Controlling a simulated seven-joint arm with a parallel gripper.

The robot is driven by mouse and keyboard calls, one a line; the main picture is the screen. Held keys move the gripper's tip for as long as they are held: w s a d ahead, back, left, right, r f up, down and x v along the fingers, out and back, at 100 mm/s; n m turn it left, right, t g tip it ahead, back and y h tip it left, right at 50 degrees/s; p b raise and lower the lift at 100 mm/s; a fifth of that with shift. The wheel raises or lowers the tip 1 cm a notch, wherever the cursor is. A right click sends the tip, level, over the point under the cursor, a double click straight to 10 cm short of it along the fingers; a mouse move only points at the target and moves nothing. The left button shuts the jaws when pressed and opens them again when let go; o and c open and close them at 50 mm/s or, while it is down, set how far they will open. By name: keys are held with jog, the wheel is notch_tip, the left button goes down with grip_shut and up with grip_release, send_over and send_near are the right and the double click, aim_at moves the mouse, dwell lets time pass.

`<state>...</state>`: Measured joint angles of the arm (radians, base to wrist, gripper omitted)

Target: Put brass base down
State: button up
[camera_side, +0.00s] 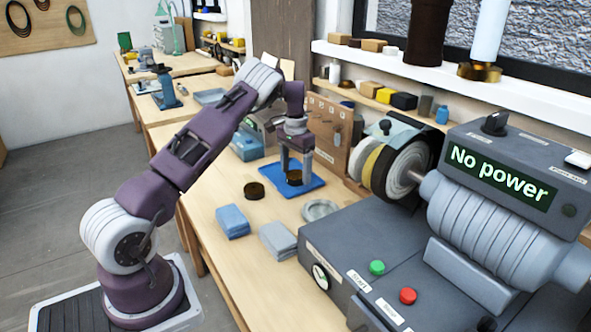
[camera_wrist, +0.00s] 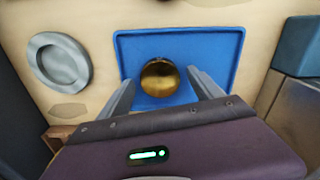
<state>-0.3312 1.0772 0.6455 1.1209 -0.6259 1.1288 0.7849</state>
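A round brass base (camera_side: 294,178) sits on a blue tray (camera_side: 311,187) on the bench. The wrist view shows its shiny gold top (camera_wrist: 160,77) near the middle of the blue tray (camera_wrist: 225,45). My gripper (camera_side: 296,170) points down over the tray, with one finger on each side of the base. In the wrist view, my gripper's fingers (camera_wrist: 161,80) stand apart, with a narrow gap showing between each fingertip and the base. The base's underside is hidden, but it looks flat on the tray.
A dark brass disc (camera_side: 254,190) lies on the bench left of the tray. A grey round dish (camera_side: 320,210), blue cloths (camera_side: 232,221) and grey cloths (camera_side: 278,240) lie nearby. A large machine reading "No power" (camera_side: 500,172) stands at the right.

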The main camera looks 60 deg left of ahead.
aim_at(296, 175)
notch_tip(296, 175, up, 13)
jog(key=s+d+r+t, duration=0.1)
jog(key=s+d+r, duration=0.3)
jog(key=d+r, duration=0.35)
jog(key=s+d+r+t, duration=0.2)
jog(key=s+d+r, duration=0.3)
jog(key=d+r, duration=0.3)
jog(key=s+d+f+m+t, duration=0.1)
jog(key=s+d+f, duration=0.2)
jog(key=s+d, duration=0.5)
jog(key=s+d+f+m+t, duration=0.1)
jog(key=s+d+f, duration=0.2)
jog(key=s+d, duration=0.5)
jog(key=s, duration=0.7)
jog(key=shift+f+t, duration=0.3)
jog(key=shift+w, duration=0.1)
